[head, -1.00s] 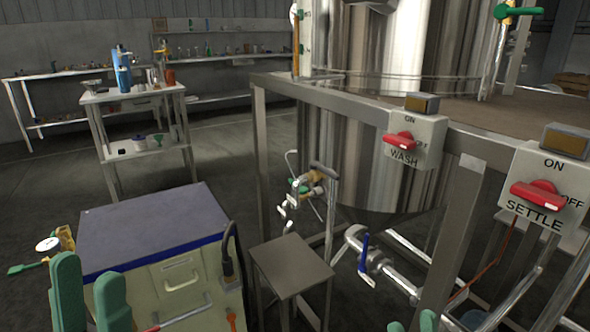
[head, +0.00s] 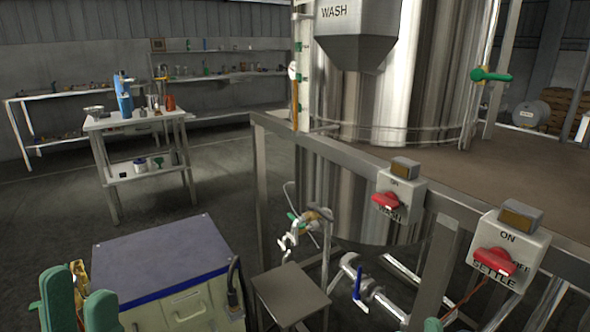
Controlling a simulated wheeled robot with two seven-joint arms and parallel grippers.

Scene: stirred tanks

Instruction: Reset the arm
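My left gripper (head: 80,305) shows at the lower left of the head view. Its two green fingers stand apart, with a gap between them and nothing seen held. It is in front of the left side of a cabinet with a dark top (head: 160,252). Of my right gripper, only a small green tip (head: 432,325) shows at the bottom edge, so its opening cannot be judged.
A metal frame carries the WASH switch box (head: 412,206) and the SETTLE switch box (head: 520,246), both with red knobs. A steel tank (head: 425,75) stands behind. A small stand (head: 290,293) and a blue-handled valve (head: 358,283) are low in the middle. A cart (head: 130,122) stands at left.

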